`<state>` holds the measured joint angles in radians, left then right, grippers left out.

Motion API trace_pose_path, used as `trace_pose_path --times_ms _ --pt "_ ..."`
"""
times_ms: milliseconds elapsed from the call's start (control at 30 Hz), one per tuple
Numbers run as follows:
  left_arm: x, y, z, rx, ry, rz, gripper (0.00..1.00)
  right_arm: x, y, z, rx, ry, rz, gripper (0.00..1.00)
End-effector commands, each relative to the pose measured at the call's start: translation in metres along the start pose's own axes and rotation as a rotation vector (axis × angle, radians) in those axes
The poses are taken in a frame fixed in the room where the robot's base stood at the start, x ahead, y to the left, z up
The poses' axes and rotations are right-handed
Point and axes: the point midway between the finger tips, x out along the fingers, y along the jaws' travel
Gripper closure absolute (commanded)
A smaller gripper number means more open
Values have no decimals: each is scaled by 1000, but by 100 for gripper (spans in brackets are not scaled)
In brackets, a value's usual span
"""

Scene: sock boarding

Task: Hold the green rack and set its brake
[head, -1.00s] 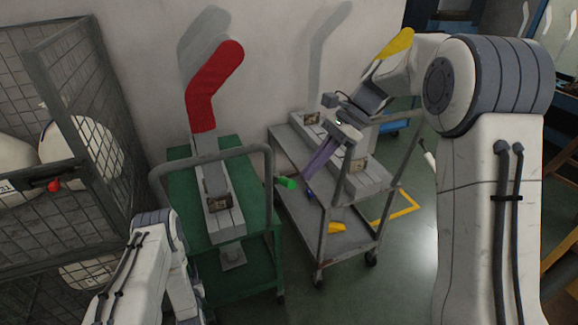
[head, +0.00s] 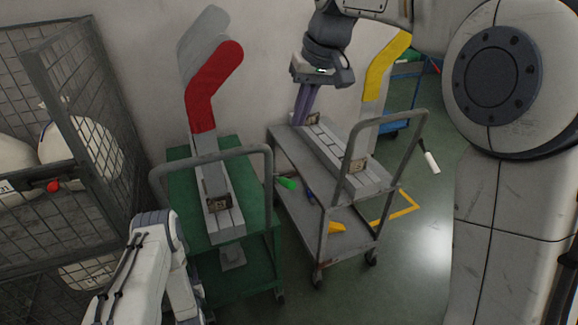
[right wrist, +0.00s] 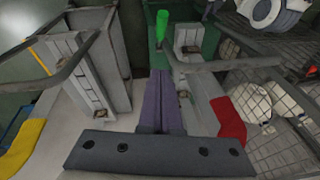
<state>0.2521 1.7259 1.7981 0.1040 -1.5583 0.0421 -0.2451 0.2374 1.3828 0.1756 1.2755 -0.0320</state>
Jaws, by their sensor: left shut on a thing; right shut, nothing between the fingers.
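The green rack (head: 258,226) is a green wheeled cart with a grey push bar (head: 212,158). A grey stand on it carries a board with a red sock (head: 208,88). A short green grip (head: 287,183) sticks out beside its right side, and also shows in the right wrist view (right wrist: 162,25); its mounting is hidden. My right gripper (head: 302,116), with purple fingers, is shut and empty above the grey cart's far end, apart from the green grip. Its fingers show closed in the right wrist view (right wrist: 160,80). My left arm reaches in at lower left; its fingers are not visible.
A wire mesh cage (head: 92,150) stands at left. Open floor lies at right.

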Motion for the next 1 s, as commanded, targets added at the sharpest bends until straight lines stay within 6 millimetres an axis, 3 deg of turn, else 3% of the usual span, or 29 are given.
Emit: trace_pose_path --times_ms 233,600,1000 --pt "0 0 0 0 0 -1 100 23 0 1 2 -6 -1 100" --pt "0 0 0 0 0 -1 100 102 0 2 3 -7 0 100" --pt "0 0 0 0 0 -1 100 128 0 28 3 -2 -1 100"
